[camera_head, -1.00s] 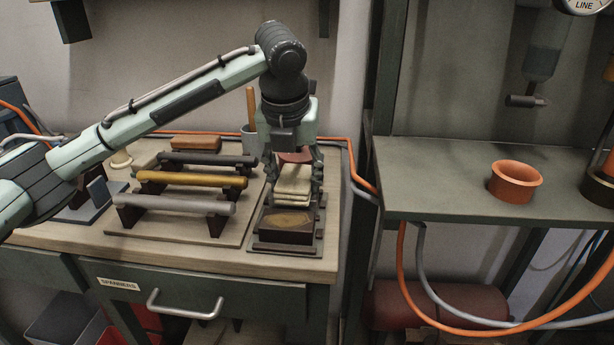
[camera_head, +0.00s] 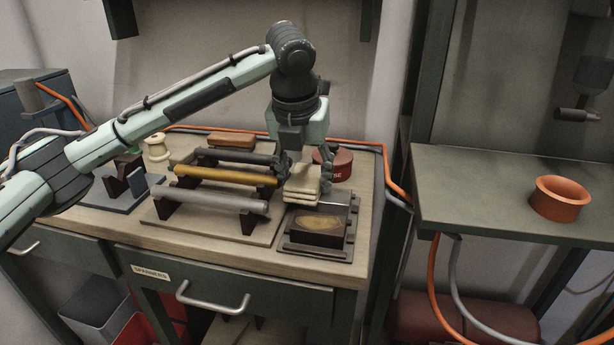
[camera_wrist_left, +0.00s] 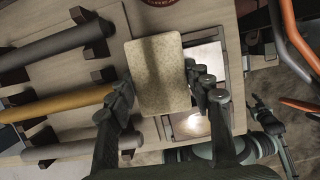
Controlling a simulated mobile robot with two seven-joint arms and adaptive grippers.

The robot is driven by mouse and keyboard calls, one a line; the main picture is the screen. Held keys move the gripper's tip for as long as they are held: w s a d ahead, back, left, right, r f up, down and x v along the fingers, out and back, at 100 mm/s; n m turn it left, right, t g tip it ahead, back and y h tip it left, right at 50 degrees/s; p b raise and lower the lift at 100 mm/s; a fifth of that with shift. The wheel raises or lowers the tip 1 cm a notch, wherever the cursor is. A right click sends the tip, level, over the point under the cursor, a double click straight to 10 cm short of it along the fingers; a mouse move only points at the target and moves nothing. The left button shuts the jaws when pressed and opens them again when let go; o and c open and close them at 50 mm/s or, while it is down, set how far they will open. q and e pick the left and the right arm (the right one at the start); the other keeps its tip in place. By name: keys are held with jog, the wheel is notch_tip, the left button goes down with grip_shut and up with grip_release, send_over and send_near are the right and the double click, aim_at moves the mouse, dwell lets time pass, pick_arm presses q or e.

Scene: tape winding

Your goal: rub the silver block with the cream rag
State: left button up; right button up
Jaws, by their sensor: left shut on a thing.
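The cream rag (camera_head: 302,184), a folded pad, is held between the fingers of my left gripper (camera_head: 304,174). The rag also fills the middle of the left wrist view (camera_wrist_left: 158,75), with a finger (camera_wrist_left: 120,100) on each side.
A rack left of the block carries a black, a yellow and a grey rod (camera_head: 212,199). A dark red tin (camera_head: 338,166) stands behind the block. A brown brick (camera_head: 231,139) and a cream spool (camera_head: 157,147) are farther back. An orange ring (camera_head: 560,199) sits on the right shelf.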

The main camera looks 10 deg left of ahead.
pick_arm(q)
jog(key=shift+r, duration=2.95)
jog(key=shift+r, duration=0.15)
jog(key=shift+r, duration=1.35)
